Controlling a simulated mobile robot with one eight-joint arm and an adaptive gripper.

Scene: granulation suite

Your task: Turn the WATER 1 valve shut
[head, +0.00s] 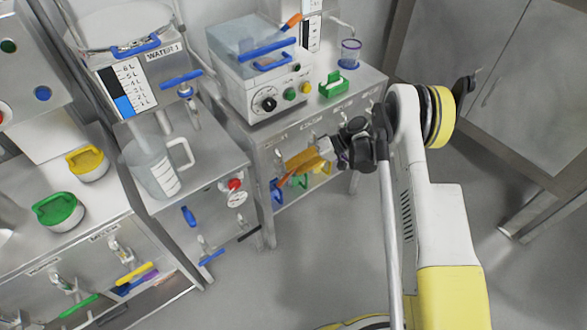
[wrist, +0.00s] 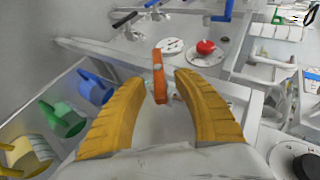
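The WATER 1 tank (head: 118,72) stands at the upper left in the head view, with its name label (head: 163,50) and a level scale with blue at the bottom. A blue lever (head: 180,78) sits on the tap (head: 192,112) at its right side. A clear jug (head: 153,170) with a white handle stands below the tank, left of the tap. My gripper (head: 293,168) is well to the right of and below this tap, at the front of the middle bench. In the wrist view its yellow fingers (wrist: 160,78) are open, with an orange lever between the tips.
The middle bench (head: 345,95) carries a machine (head: 262,75) with a blue handle and a green holder (head: 334,88). Labelled small valves line its front. A gauge with a red knob (head: 236,190) is on the tank's stand. The grey floor (head: 310,250) in front is clear.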

